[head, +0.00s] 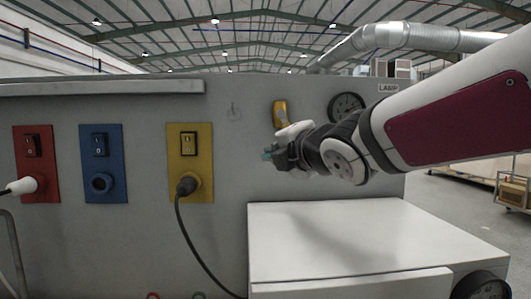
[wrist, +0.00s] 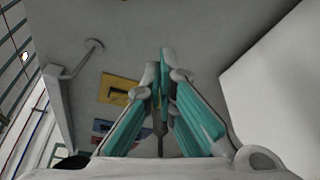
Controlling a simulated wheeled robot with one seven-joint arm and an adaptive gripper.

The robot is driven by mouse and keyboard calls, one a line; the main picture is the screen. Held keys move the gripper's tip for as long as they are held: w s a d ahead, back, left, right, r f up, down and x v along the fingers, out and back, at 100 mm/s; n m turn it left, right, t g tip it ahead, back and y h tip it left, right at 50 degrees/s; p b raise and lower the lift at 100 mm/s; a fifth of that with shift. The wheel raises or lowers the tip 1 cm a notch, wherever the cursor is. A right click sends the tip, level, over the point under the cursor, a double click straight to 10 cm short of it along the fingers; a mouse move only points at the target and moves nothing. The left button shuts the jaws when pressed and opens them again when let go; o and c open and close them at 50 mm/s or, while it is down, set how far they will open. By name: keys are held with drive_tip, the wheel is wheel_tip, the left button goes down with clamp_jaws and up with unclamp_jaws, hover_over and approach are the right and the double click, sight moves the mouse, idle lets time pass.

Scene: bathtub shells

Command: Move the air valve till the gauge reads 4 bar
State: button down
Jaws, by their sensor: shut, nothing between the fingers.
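A yellow lever (head: 280,112), which looks like the air valve's handle, stands roughly upright on the grey panel. My arm hides its lower end. A round black gauge (head: 346,104) is just right of it, partly covered by my arm; its reading is too small to tell. My gripper (head: 268,155) is in front of the panel, below and slightly left of the lever in the picture. I cannot tell whether they touch. In the wrist view my gripper (wrist: 164,62) shows its teal fingers shut and empty; the lever is not seen there.
Red (head: 34,185), blue (head: 101,185) and yellow (head: 172,185) switch plates line the panel; a cable hangs from the yellow one. A small hook (head: 233,112) is left of the lever. A white box (head: 370,235) juts out below my arm. Another gauge (head: 483,288) sits lower right.

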drive_tip(key=r+x, duration=0.1)
drive_tip(key=x, duration=0.4)
drive_tip(key=shift+d+r+p, duration=0.2)
drive_tip(key=shift+d+p, duration=0.7)
drive_tip(key=shift+d+r+p, duration=0.15)
drive_tip(key=shift+d+p, duration=0.7)
drive_tip(key=shift+d, duration=0.05)
drive_tip(key=shift+d, duration=0.1)
